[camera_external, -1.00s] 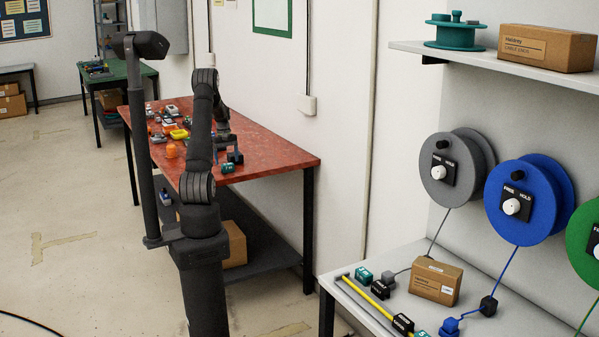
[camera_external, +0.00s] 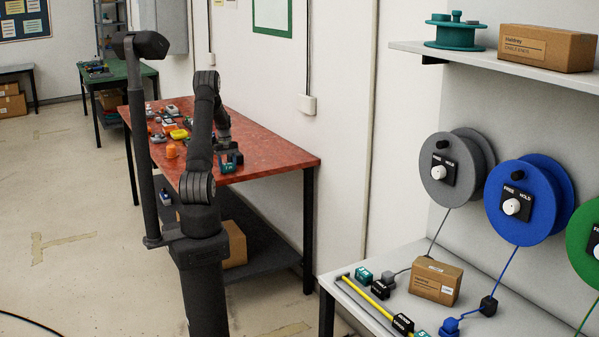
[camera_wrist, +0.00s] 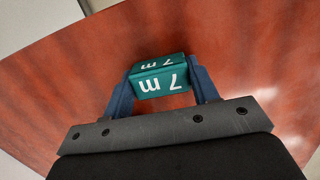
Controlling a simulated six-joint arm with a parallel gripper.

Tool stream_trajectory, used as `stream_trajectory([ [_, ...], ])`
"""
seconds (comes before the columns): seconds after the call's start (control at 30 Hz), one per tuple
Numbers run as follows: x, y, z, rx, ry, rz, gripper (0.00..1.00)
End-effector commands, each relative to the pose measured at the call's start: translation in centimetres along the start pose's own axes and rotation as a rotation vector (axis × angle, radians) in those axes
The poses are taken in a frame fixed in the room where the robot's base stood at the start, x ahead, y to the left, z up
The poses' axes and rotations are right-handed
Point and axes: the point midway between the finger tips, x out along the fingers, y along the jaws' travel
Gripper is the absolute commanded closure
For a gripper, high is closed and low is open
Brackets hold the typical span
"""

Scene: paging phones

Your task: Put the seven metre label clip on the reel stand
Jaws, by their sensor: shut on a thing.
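The seven metre label clip (camera_wrist: 162,76) is a teal block with white "7 m" lettering on two faces. My gripper (camera_wrist: 160,84) is shut on it, with one dark blue finger on each side. In the external view the clip (camera_external: 229,168) shows small at the near right part of the red table (camera_external: 270,153), between the jaws of my gripper (camera_external: 230,162). I cannot tell whether it touches the tabletop. The reels, grey (camera_external: 446,172), blue (camera_external: 522,197) and green (camera_external: 583,230), are at the right above a pale bench (camera_external: 385,262).
Several small parts and an orange jar (camera_external: 171,151) are on the red table's left side. The pale bench bears a cardboard box (camera_external: 436,281), a yellow strip (camera_external: 366,292) and several teal and black clips. A shelf (camera_external: 480,62) hangs above the reels.

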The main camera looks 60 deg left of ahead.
Motion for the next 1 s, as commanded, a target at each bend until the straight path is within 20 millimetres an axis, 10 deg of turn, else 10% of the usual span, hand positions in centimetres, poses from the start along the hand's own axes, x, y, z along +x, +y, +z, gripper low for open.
stream_trajectory([
  [0.4,-4.4,0.1,0.6,0.001,0.005,0.002,0.71],
  [1.0,-9.1,5.2,11.3,0.002,0.001,0.001,0.71],
])
